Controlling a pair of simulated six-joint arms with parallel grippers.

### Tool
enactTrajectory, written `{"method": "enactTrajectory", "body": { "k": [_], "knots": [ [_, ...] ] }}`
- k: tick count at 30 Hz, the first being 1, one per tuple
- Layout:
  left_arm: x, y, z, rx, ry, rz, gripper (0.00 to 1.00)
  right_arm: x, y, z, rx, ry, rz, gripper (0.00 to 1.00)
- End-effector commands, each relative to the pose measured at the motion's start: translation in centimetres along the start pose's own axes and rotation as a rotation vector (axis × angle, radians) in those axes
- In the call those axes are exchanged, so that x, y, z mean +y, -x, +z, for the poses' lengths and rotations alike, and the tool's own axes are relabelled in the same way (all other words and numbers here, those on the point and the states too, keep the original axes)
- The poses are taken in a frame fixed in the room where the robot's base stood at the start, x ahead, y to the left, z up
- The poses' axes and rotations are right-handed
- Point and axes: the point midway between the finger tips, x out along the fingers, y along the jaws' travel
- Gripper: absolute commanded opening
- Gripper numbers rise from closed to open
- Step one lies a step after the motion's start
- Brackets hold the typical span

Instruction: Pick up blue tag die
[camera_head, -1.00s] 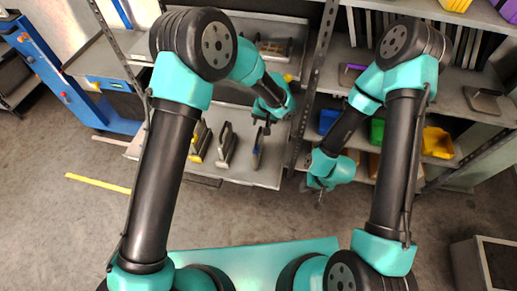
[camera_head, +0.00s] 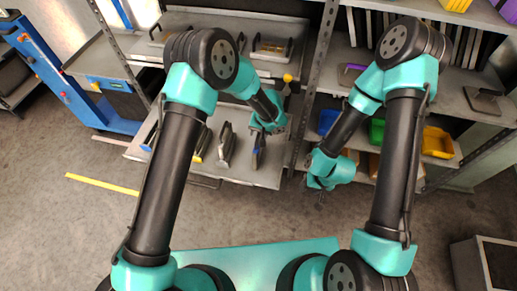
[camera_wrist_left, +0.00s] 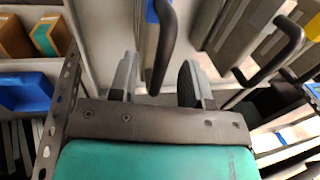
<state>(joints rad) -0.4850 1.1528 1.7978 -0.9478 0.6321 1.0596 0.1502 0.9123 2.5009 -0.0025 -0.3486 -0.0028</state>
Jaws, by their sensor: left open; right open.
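The blue tag die (camera_head: 258,152) stands upright at the right of the lower shelf, its top partly under my left gripper (camera_head: 265,130). In the left wrist view, its blue tag (camera_wrist_left: 151,12) and black loop handle (camera_wrist_left: 166,45) show between the open fingers of my left gripper (camera_wrist_left: 157,82). The handle appears apart from both fingers; its exact depth is hard to tell. My right gripper (camera_head: 320,193) hangs in front of the right rack, away from the die, with its fingers too small to make out.
A grey die (camera_head: 226,145) and a yellow-tag die (camera_head: 204,142) stand left of the blue tag die. A rack post (camera_head: 308,100) rises close to its right. Blue, green and yellow bins (camera_head: 437,142) sit on the right rack. The floor in front is clear.

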Motion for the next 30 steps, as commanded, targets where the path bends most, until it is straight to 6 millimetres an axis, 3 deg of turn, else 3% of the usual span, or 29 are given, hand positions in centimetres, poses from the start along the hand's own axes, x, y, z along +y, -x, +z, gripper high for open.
{"method": "enactTrajectory", "body": {
  "k": [5,19,30],
  "knots": [
    [-0.01,-1.55,0.02,-0.001,0.001,0.000,0.44,0.00,0.00,0.00,0.000,0.000,0.000,0.43],
    [0.01,-1.57,0.01,0.000,0.000,0.000,0.44,0.00,0.00,0.00,0.000,0.000,0.000,0.43],
    [0.01,-1.57,0.01,0.000,0.000,0.000,0.09,0.00,0.00,0.00,0.000,0.000,0.000,0.43]
  ]
}}
